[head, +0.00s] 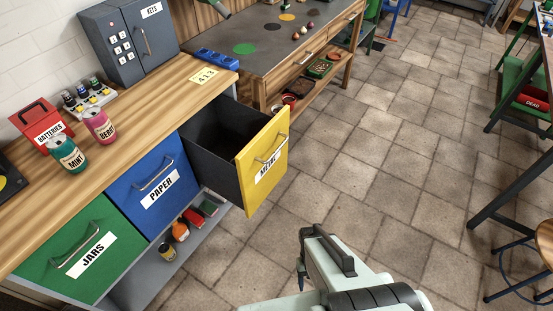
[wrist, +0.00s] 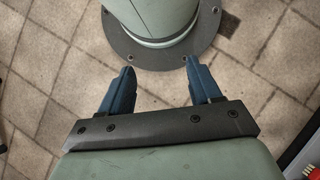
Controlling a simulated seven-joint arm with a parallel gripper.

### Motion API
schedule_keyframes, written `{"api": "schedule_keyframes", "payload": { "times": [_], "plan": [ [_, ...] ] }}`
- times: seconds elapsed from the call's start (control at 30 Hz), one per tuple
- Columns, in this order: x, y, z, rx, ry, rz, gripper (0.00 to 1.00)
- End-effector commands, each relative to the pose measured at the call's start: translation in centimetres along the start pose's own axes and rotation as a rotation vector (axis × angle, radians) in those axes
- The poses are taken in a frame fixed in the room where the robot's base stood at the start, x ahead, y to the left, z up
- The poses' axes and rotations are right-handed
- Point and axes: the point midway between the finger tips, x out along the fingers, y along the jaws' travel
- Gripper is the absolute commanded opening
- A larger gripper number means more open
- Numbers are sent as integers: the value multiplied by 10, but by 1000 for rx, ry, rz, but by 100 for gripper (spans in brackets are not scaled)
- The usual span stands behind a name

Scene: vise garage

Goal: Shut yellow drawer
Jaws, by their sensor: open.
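The yellow drawer (head: 265,168) stands pulled far out of the wooden-topped cabinet in the head view. Its front has a "METAL" label and a metal bar handle (head: 271,150). Its dark grey inside looks empty where it shows. My gripper shows in the wrist view (wrist: 158,85), with two blue fingers wide apart and nothing between them. It points down toward my own round base and the tiled floor. In the head view my arm is at the lower middle, in front of and to the right of the drawer, apart from it; the fingers are hard to make out there.
The blue "PAPER" drawer (head: 153,187) and green "JARS" drawer (head: 80,248) are shut. A low shelf (head: 211,236) below holds several small items. A workbench (head: 240,30) stands behind the yellow drawer. The tiled floor (head: 350,160) to the drawer's right is clear.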

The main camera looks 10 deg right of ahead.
Motion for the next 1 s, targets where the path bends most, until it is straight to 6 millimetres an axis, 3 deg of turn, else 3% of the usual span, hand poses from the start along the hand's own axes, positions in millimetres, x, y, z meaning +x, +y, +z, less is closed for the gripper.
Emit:
{"api": "schedule_keyframes", "payload": {
  "times": [0.3, 0.5, 0.63, 1.0],
  "plan": [
    [-42, 50, -28, 171, 90, -104, 32],
    [-78, 68, -49, 312, 170, -287, 13],
    [-115, 68, -67, 422, 236, -504, 1],
    [-238, 46, -106, 722, 271, -1167, 0]
  ]
}}
